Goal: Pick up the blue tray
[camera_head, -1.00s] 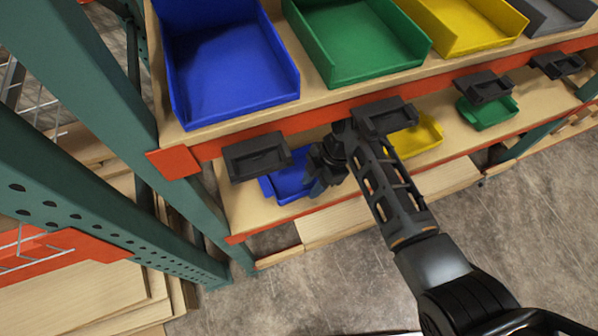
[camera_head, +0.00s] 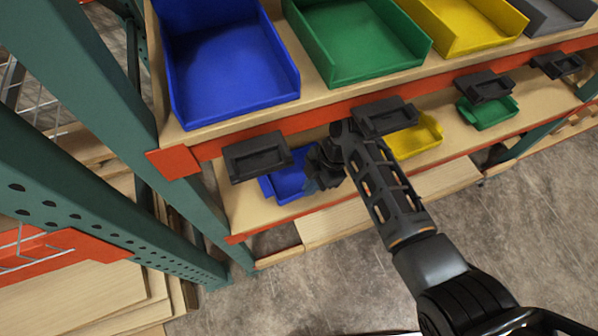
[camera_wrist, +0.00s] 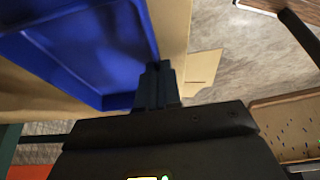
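A small blue tray (camera_head: 287,184) sits on the lower shelf, below the black holders. My gripper (camera_head: 314,182) is at the tray's right side and hides part of it. In the wrist view the blue tray (camera_wrist: 85,50) fills the upper left, and its right wall runs down to my gripper's dark fingers (camera_wrist: 157,82). The fingers look close together at that wall. I cannot tell whether they grip the wall or only stand beside it.
A large blue bin (camera_head: 235,75) and a green bin (camera_head: 365,45) stand on the upper shelf. Black holders (camera_head: 257,157) hang from its orange beam. A yellow tray (camera_head: 418,138) lies right on the lower shelf. A teal post (camera_head: 95,100) stands left.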

